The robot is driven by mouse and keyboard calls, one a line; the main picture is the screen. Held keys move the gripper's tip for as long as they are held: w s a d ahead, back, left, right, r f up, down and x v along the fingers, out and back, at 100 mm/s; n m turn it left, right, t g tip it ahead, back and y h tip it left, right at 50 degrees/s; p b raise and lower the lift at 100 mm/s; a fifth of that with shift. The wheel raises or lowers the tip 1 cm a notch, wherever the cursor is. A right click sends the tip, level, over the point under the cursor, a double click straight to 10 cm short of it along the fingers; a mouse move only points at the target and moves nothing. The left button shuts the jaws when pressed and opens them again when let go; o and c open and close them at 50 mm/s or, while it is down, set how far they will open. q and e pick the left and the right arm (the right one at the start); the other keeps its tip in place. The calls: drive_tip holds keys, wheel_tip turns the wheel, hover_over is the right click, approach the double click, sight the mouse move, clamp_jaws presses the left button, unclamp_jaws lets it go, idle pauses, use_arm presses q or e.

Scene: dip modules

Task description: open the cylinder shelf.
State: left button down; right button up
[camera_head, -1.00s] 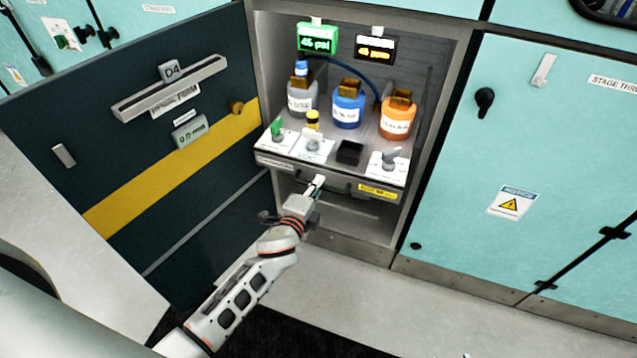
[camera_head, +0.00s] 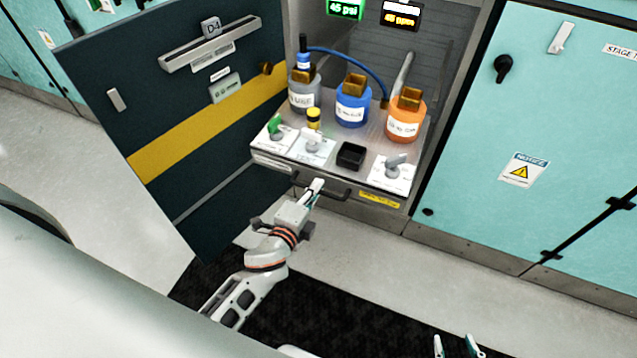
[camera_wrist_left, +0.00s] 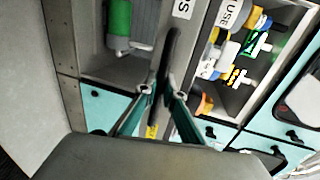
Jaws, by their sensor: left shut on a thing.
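The cylinder shelf (camera_head: 335,177) is a grey pull-out tray carrying grey, blue and orange bottles. It sticks out of its cabinet, with a gap behind the bottles. Its dark front handle (camera_head: 338,192) has my left gripper (camera_head: 314,188) on it. In the left wrist view the fingers of my left gripper (camera_wrist_left: 163,95) are closed around the dark handle (camera_wrist_left: 168,60). My right gripper (camera_head: 456,347) shows only its two fingertips, apart and empty, at the bottom edge, far from the shelf.
The dark cabinet door (camera_head: 180,110) with a yellow stripe stands open at the left. A closed teal panel (camera_head: 560,110) is at the right. The left wrist view shows a green cylinder (camera_wrist_left: 119,22) in the compartment below the shelf. Floor in front is clear.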

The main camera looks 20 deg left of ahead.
use_arm(q)
drive_tip(key=shift+s, duration=0.1)
drive_tip(key=c, duration=2.4)
unclamp_jaws()
use_arm(e)
drive_tip(key=shift+s+f, duration=0.1)
use_arm(q)
drive_tip(key=v, duration=1.2)
drive_tip(key=s+f+n+g+p, duration=0.1)
drive_tip(key=s+f+n+p, duration=0.1)
drive_tip(key=s+n, duration=0.2)
drive_tip(key=s+f+n+g+h+p, duration=0.1)
drive_tip(key=s+f+n+g+p, duration=0.1)
drive_tip(key=s+n, duration=0.2)
drive_tip(key=s+d+f+n+g+h+p, duration=0.1)
drive_tip(key=s+n+g+p, duration=0.1)
drive_tip(key=s+n, duration=0.2)
drive_tip(key=shift+f+n+p, duration=0.4)
drive_tip(key=shift+n, duration=0.7)
use_arm(e)
drive_tip(key=shift+m, duration=0.3)
drive_tip(key=r, duration=0.1)
drive_tip(key=a+r, duration=0.1)
drive_tip(key=r, duration=0.2)
drive_tip(key=shift+s+a+r, duration=0.3)
drive_tip(key=shift+r, duration=0.05)
